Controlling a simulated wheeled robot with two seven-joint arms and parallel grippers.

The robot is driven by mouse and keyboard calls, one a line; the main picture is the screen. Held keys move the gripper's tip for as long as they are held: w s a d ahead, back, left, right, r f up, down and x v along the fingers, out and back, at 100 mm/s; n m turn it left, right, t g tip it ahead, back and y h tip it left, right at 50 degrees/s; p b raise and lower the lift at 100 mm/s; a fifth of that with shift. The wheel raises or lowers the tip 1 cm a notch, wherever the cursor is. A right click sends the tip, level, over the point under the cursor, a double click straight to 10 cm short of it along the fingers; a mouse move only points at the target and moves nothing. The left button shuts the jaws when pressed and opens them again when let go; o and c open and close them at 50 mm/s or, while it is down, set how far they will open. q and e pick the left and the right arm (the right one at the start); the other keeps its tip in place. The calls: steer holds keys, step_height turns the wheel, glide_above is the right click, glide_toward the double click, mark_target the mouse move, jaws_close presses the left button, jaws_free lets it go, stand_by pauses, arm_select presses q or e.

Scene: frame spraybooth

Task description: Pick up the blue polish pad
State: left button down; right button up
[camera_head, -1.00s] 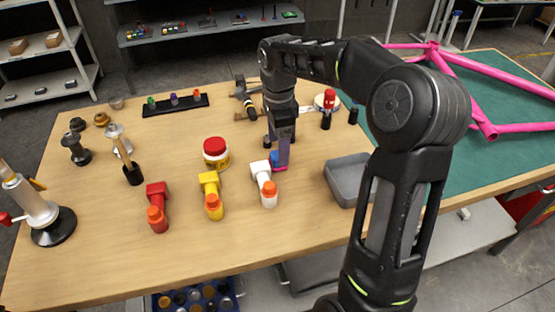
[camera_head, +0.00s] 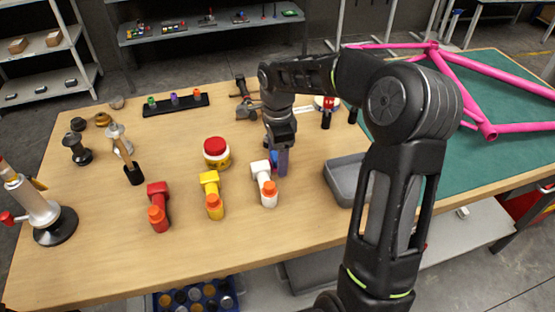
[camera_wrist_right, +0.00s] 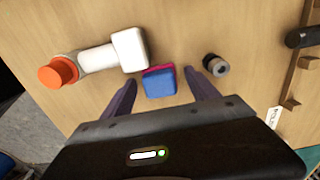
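The blue polish pad (camera_wrist_right: 159,82) lies on the wooden table (camera_wrist_right: 215,25), with a pink edge showing along its far side in the right wrist view. My right gripper (camera_wrist_right: 160,88) is open, with one purple-grey finger on each side of the pad; neither clearly touches it. In the head view the right gripper (camera_head: 281,168) points down just right of the white bottle (camera_head: 265,185), and mostly hides the pad (camera_head: 273,157). My left gripper is not in view.
The white orange-capped bottle (camera_wrist_right: 98,57) is close left of the gripper. A small dark cylinder (camera_wrist_right: 215,65) is close right. A grey tray (camera_head: 346,180) stands to the right in the head view. Yellow (camera_head: 211,195) and red (camera_head: 158,205) bottles stand left.

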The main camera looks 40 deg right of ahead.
jaws_close()
step_height(320, 180, up, 10)
steer(key=shift+r+b, duration=0.1)
steer(key=shift+b, duration=0.2)
stand_by(0.8)
steer(key=c, duration=0.5)
jaws_free()
steer(key=shift+c, duration=0.2)
steer(key=c, duration=0.7)
steer(key=shift+o, duration=0.2)
